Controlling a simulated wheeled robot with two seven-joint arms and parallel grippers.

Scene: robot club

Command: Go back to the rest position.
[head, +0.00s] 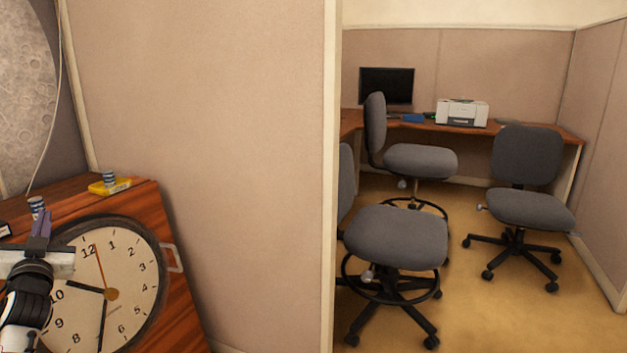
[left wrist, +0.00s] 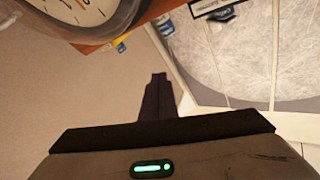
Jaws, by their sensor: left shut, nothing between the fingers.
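My left gripper (head: 41,221) is at the lower left of the head view, in front of the wooden cabinet and the round clock. Its dark fingers point up and are shut together with nothing between them. They also show in the left wrist view (left wrist: 157,82), apart from the objects there. My right gripper is in neither view.
The wooden cabinet (head: 182,290) bears a large clock (head: 130,280). On its top are a blue-striped can (head: 37,204) and another can (head: 109,177) on a yellow item (head: 97,188). A partition (head: 220,150) stands right of it. Grey chairs (head: 396,236) stand beyond.

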